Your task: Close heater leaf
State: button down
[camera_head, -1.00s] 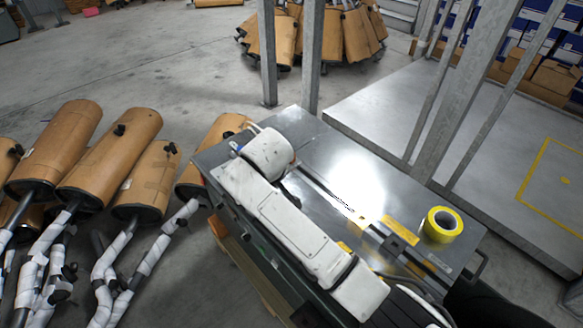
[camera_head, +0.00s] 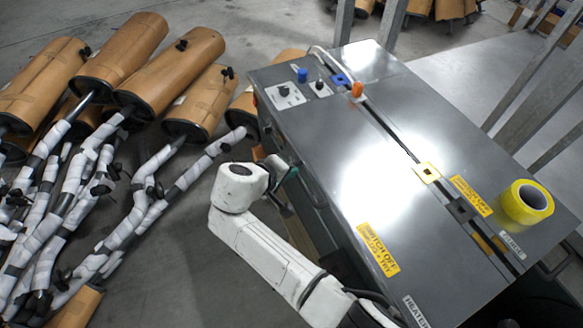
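The grey metal cabinet (camera_head: 350,130) fills the right half of the view, with a flat shiny top split by a long dark slot. A small label reading HEATER (camera_head: 416,311) is on its top near the bottom edge. I cannot tell which panel is the heater leaf or how far it stands open; the cabinet's left side (camera_head: 310,187) is seen steeply and partly hidden by my arm. My gripper (camera_head: 286,208) is low beside that left side, small and dark. Its fingers are too unclear to tell whether they are open or touching the cabinet.
A yellow tape roll (camera_head: 526,202) sits on the top's right end. An orange knob (camera_head: 357,90) and a blue knob (camera_head: 302,75) stand at the far end. Brown mufflers (camera_head: 170,70) with wrapped pipes (camera_head: 135,200) crowd the floor at left. Grey posts (camera_head: 530,85) stand behind.

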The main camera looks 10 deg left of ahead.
jog(key=shift+s+f+b, duration=0.1)
jog(key=shift+f+b, duration=0.3)
jog(key=shift+f, duration=0.45)
jog(key=shift+f, duration=0.15)
